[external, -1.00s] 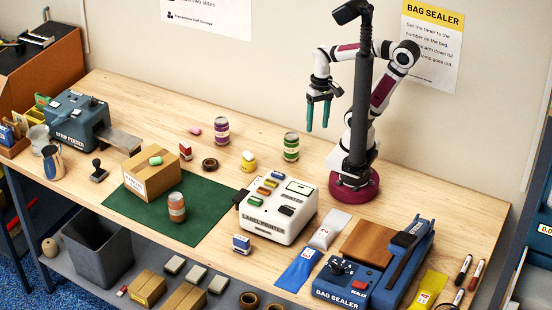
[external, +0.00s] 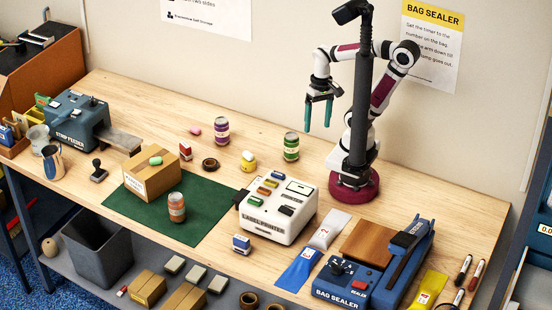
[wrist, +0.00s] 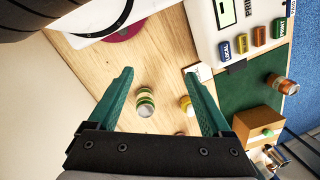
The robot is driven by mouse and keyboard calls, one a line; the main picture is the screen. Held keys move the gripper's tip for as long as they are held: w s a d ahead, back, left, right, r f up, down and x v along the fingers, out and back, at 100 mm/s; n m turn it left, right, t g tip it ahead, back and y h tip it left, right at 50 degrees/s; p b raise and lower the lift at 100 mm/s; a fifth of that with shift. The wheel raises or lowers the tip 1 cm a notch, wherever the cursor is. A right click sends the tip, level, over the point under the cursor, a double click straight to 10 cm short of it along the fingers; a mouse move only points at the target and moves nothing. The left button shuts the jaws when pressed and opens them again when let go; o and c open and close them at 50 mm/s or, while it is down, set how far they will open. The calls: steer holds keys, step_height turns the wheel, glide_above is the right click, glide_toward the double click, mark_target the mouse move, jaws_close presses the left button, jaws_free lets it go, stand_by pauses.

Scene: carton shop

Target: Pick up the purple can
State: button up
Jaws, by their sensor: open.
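The purple can (external: 222,131) stands upright on the wooden bench in the external view, with a pale label band and a light lid. I cannot make it out in the wrist view. My gripper (external: 317,128), with teal fingers, hangs pointing down over the back of the bench, well to the right of the purple can. It is open and empty. In the wrist view my gripper (wrist: 159,74) shows its two fingers spread wide, with nothing held between them.
A green can (external: 291,147) and a yellow object (external: 248,161) stand between my gripper and the purple can. A pink piece (external: 194,130), a red-and-white box (external: 185,150) and a brown tape roll (external: 210,164) lie near the can. The label printer (external: 278,208) stands in front.

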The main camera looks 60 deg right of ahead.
steer(key=shift+o, duration=1)
steer(key=n+t+h, duration=0.3)
steer(key=t, duration=0.8)
glide_toward(228, 127)
step_height(228, 127, down, 2)
steer(key=w+d, duration=0.2)
steer(key=shift+w+a+f+n+t+y, duration=0.25)
steer(key=shift+w+f+n+t+y, duration=0.15)
steer(key=shift+w+f+n+t, duration=0.55)
steer(key=shift+w+a+f+n+t, duration=0.1)
steer(key=shift+a+f+n+t, duration=0.15)
steer(key=shift+a+t, duration=0.1)
steer(key=x, duration=0.7)
steer(key=shift+w+a, duration=0.1)
steer(key=shift+w, duration=0.1)
steer(key=c, duration=1.4)
steer(key=shift+r, duration=0.15)
